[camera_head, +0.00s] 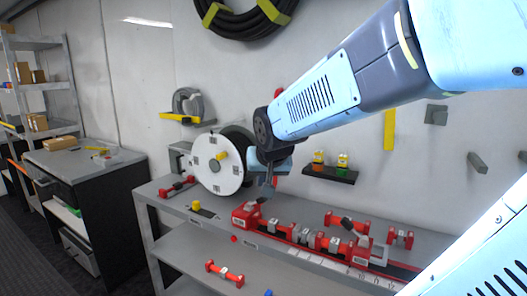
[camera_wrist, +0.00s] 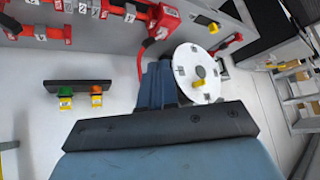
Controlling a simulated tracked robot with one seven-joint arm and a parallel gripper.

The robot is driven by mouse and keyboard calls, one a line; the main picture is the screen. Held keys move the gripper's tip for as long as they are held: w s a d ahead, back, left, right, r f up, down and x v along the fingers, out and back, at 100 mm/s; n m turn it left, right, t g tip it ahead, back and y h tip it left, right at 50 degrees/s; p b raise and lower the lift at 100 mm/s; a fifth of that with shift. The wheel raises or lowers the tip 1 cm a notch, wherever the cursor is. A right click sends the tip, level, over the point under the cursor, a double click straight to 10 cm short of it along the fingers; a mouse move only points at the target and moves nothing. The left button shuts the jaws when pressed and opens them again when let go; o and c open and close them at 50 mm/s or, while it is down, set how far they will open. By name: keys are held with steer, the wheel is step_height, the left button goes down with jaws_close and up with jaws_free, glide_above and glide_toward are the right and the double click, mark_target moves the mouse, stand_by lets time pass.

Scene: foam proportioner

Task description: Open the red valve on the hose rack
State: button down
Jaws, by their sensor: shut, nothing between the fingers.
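A row of red fittings with grey parts lies along the grey bench. I cannot tell for sure which red part is the valve. My gripper (camera_head: 268,188) is shut and empty, pointing down just above the left end of this row. In the wrist view its blue fingers (camera_wrist: 157,84) are close to the lever; I cannot tell whether they touch it. A white reel disc (camera_head: 218,163) with a yellow knob stands left of my gripper.
A small dark shelf (camera_head: 330,175) with two yellow-topped items is on the wall to the right. A yellow button box (camera_head: 197,206) and a red fitting (camera_head: 177,187) sit left on the bench. A lower shelf holds another red piece (camera_head: 225,273).

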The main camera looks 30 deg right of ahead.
steer(key=w+d+f+m+t+h, duration=0.1)
steer(key=w+d+f+m+t, duration=0.1)
steer(key=w+d+m+t, duration=0.5)
steer(key=w+d+f+m+t, duration=0.1)
steer(key=w+d+f+m, duration=0.25)
steer(key=w, duration=0.85)
steer(key=s+d+f+m+t+h, duration=0.1)
steer(key=d+f+m+t+h, duration=0.15)
steer(key=d+m, duration=0.4)
steer(key=s+d+f+m+t+h, duration=0.2)
steer(key=d+f+m+t, duration=0.15)
steer(key=d+m, duration=0.3)
steer(key=w+r, duration=0.7)
steer(key=w, duration=0.4)
steer(key=shift+d, duration=0.2)
steer(key=shift+w, duration=0.1)
